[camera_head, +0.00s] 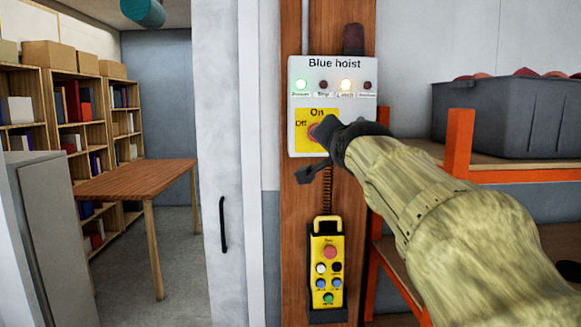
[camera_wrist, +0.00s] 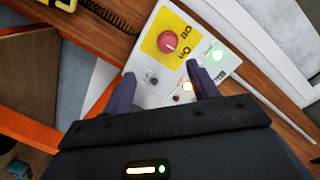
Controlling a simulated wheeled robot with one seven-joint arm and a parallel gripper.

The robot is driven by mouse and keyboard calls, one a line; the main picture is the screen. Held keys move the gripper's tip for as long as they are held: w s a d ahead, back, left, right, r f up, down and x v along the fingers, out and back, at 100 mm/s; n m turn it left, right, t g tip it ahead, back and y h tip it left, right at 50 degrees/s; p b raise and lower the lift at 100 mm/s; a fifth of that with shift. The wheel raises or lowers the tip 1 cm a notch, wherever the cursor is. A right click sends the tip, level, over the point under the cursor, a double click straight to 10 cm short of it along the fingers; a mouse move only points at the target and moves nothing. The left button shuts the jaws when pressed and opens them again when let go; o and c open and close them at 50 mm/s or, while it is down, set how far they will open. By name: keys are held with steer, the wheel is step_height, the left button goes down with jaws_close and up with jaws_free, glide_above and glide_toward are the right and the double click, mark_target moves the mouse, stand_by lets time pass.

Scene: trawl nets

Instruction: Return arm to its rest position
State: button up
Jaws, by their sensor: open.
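My arm reaches in from the right in the head view, and my gripper (camera_head: 318,155) is in front of the lower part of the Blue hoist box (camera_head: 330,76). In the wrist view my gripper (camera_wrist: 160,88) is open, its two dark fingers apart with nothing between them. The box's red rotary knob (camera_wrist: 167,43) on its yellow On/Off plate lies beyond the fingertips. In the head view the knob (camera_head: 314,131) is partly hidden by the gripper. A green Power lamp (camera_head: 300,85) and an amber lamp (camera_head: 345,85) are lit.
A yellow pendant control (camera_head: 328,268) hangs below the box on the wooden post. An orange rack (camera_head: 459,140) with a grey crate (camera_head: 500,118) stands right, close to my arm. At left are a wooden table (camera_head: 135,177), bookshelves and a grey cabinet (camera_head: 60,230).

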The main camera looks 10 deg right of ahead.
steer(key=s+a+f+n+g+y+p, duration=0.1)
steer(key=s+f+n+g+p, duration=0.15)
steer(key=f, duration=0.85)
steer(key=s+a+f+n+g+p, duration=0.15)
steer(key=f+g, duration=0.25)
steer(key=f, duration=0.7)
steer(key=s+a+f+n+g+p, duration=0.2)
steer(key=s+f+n+g+p, duration=0.2)
steer(key=s+f, duration=1.4)
steer(key=s+n+g, duration=0.1)
steer(key=n+g, duration=0.1)
steer(key=g, duration=0.1)
steer(key=shift+f+g+y+p, duration=0.25)
steer(key=shift+g+y+p, duration=0.1)
steer(key=shift+y+p, duration=0.05)
steer(key=shift+w, duration=0.1)
steer(key=shift+c, duration=0.2)
